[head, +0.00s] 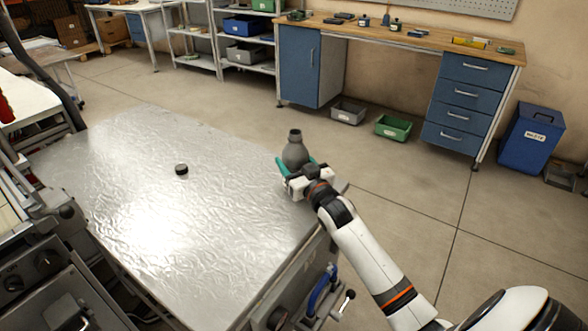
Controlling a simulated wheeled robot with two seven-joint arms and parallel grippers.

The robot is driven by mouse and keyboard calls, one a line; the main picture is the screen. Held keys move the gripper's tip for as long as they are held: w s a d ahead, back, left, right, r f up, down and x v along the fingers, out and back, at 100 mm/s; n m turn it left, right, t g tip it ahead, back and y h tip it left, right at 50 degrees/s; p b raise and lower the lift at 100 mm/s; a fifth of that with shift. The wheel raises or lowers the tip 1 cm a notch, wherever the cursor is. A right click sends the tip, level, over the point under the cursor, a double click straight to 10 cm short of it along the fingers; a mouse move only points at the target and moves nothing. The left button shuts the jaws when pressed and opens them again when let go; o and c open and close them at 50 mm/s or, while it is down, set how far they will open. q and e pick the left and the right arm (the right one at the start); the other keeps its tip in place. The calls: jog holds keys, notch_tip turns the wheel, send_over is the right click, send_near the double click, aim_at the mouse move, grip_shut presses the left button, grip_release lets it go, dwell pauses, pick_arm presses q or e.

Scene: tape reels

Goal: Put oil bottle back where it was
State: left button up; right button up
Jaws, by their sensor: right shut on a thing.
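A grey bottle (295,154) with a rounded body and a narrow neck stands roughly upright near the far right corner of the metal table (150,240). It looks like the oil bottle. My right gripper (296,168), with teal fingers, is shut on its lower body. The fingers and wrist hide the bottle's base, so I cannot tell whether it touches the table. My left gripper is not in view.
A small black round piece (181,169) lies on the table; the surface around it is clear. A workbench (405,42) with blue drawers stands by the far wall. Grey (348,112) and green (393,128) bins and a blue waste bin (530,137) stand on the floor.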

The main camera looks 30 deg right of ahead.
jog(key=shift+f, duration=0.9)
jog(key=shift+f, duration=0.1)
jog(key=o, duration=1.6)
jog(key=shift+r, duration=0.2)
jog(key=s, duration=0.4)
jog(key=s+f, duration=0.1)
jog(key=s, duration=0.3)
jog(key=s+a, duration=0.1)
jog(key=s, duration=0.3)
jog(key=shift+f, duration=0.15)
